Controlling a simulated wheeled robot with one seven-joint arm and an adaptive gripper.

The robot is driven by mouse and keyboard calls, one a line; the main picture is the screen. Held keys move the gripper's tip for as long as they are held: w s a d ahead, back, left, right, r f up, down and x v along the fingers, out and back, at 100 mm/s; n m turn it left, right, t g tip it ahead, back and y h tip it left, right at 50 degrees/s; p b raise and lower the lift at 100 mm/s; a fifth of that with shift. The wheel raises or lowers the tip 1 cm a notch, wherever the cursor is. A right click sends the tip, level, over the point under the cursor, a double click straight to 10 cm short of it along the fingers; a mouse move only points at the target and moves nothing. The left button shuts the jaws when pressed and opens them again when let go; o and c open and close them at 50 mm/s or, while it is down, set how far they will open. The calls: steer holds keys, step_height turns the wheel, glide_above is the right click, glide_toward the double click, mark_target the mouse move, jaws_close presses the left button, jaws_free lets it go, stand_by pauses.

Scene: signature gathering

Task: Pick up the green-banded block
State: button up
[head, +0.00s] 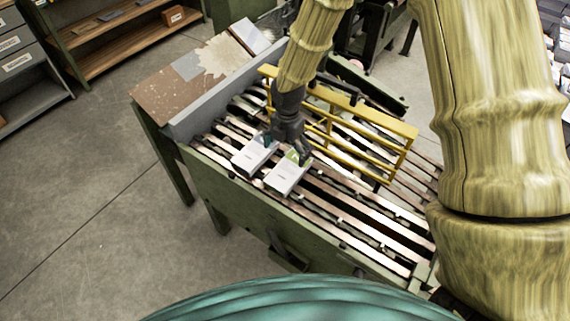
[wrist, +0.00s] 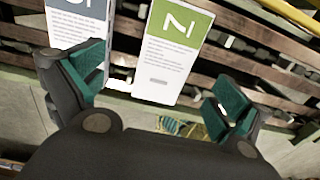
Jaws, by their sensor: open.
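The green-banded block (wrist: 171,58) is white with a green band bearing a white letter, and in the wrist view it lies ahead of and between my open fingers. In the head view the green-banded block (head: 287,177) lies on the slatted bed, the right one of two blocks. A grey-blue-banded block (head: 252,155) lies just to its left; in the wrist view that block (wrist: 80,29) is partly hidden behind my left finger. My gripper (head: 287,150) is over the far ends of the two blocks. Its fingers (wrist: 158,92) are apart and hold nothing.
A yellow rail frame (head: 345,115) stands across the slatted bed (head: 345,215) behind my gripper. A brown, worn board (head: 165,90) adjoins the bed at upper left. Shelves (head: 125,40) stand at the back left. Open floor (head: 80,200) lies to the left.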

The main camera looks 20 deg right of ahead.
mark_target(289, 169)
steer(key=shift+s+f, duration=0.3)
steer(key=shift+s, duration=0.4)
steer(key=shift+s+f, duration=0.3)
steer(key=shift+s, duration=0.35)
steer(key=w+f, duration=0.1)
steer(key=w+f+p, duration=0.1)
steer(key=f, duration=0.1)
steer(key=shift+f, duration=0.15)
steer(key=shift+s+d+f+p, duration=0.15)
steer(key=shift+s+f+p, duration=0.35)
steer(key=shift+f, duration=0.45)
steer(key=shift+w+f, duration=0.3)
steer(key=shift+f, duration=0.6)
steer(key=shift+s+r, duration=0.2)
steer(key=shift+w+f, duration=0.1)
steer(key=c, duration=1.3)
